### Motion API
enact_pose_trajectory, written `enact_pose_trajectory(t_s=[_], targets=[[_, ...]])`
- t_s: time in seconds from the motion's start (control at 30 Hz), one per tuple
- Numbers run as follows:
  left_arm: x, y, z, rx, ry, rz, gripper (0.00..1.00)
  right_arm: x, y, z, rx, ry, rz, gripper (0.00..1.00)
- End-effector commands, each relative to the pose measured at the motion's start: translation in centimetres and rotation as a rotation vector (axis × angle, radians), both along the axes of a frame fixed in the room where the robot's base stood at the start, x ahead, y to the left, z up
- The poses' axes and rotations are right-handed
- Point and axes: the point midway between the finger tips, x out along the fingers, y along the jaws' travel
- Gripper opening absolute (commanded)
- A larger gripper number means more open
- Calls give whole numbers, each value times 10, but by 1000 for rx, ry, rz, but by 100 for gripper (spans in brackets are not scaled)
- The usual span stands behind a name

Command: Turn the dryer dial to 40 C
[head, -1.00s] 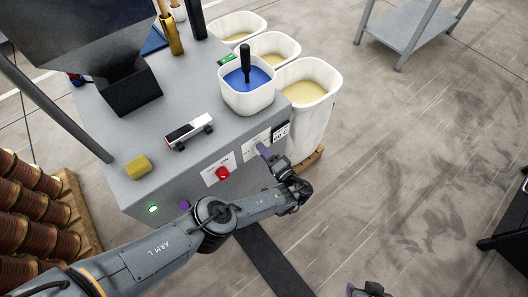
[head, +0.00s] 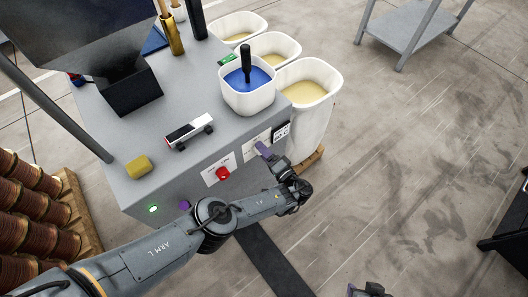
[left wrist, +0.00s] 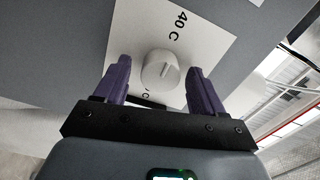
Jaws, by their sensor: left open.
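The dryer dial (left wrist: 161,70) is a round, light grey knob on a white label plate in the left wrist view. The plate bears the print "40 C" (left wrist: 180,20); other print below the dial is partly covered. My left gripper (left wrist: 160,82) is open, its purple fingers on either side of the dial with gaps between. In the head view my left gripper (head: 264,152) is at the front face of the grey machine, by the label plate (head: 254,143), and it hides the dial. My right gripper (head: 366,291) shows only in part at the bottom edge; its jaw state is unclear.
A red knob (head: 222,173) on its own plate is left of my left gripper. A small dark display (head: 281,131) is to the right. On the machine top are a white tub (head: 248,98) of blue material and a yellow block (head: 138,167). White bins (head: 308,82) stand behind.

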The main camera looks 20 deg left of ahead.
Motion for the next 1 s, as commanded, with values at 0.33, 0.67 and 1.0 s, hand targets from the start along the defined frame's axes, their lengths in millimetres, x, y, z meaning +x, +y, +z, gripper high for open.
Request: enact_pose_trajectory(t_s=[0.33, 0.67, 1.0], targets=[[-13, -24, 1, -2, 1, -3, 69, 0, 1, 3, 7, 0, -4, 43], [-42, -71, 0, -1, 0, -1, 69, 0, 3, 3, 11, 0, -7, 43], [-55, -92, 0, 1, 0, 1, 69, 0, 2, 1, 7, 0, -5, 43]])
